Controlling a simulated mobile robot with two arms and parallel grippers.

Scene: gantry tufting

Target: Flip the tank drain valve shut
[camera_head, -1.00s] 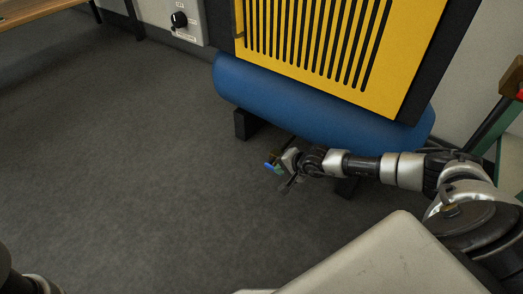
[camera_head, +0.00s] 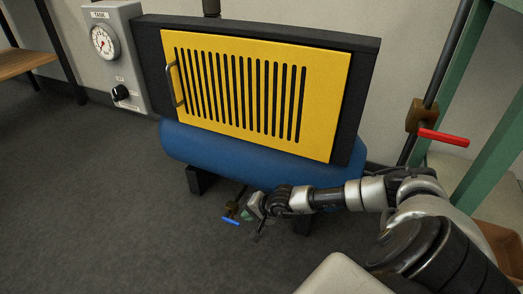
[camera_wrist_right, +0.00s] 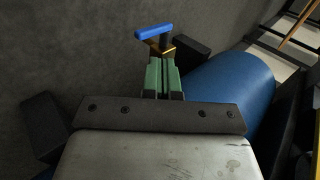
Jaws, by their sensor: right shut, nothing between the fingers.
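The drain valve has a small blue lever (camera_head: 230,221) and a brass body (camera_head: 233,206), low under the blue tank (camera_head: 250,160). My right gripper (camera_head: 247,213) is just to the right of the valve, shut and empty. In the right wrist view its green fingers (camera_wrist_right: 158,66) are together and point at the brass body (camera_wrist_right: 163,50). The blue lever (camera_wrist_right: 154,33) lies just beyond the fingertips, roughly crosswise to them. I cannot tell whether the fingers touch the valve. My left gripper is out of view.
A yellow slatted panel (camera_head: 255,95) stands above the tank. A grey box with a gauge (camera_head: 104,40) and black knob is at left. A red-handled valve (camera_head: 443,137) is on a pipe at right. The floor (camera_head: 90,200) at left is clear.

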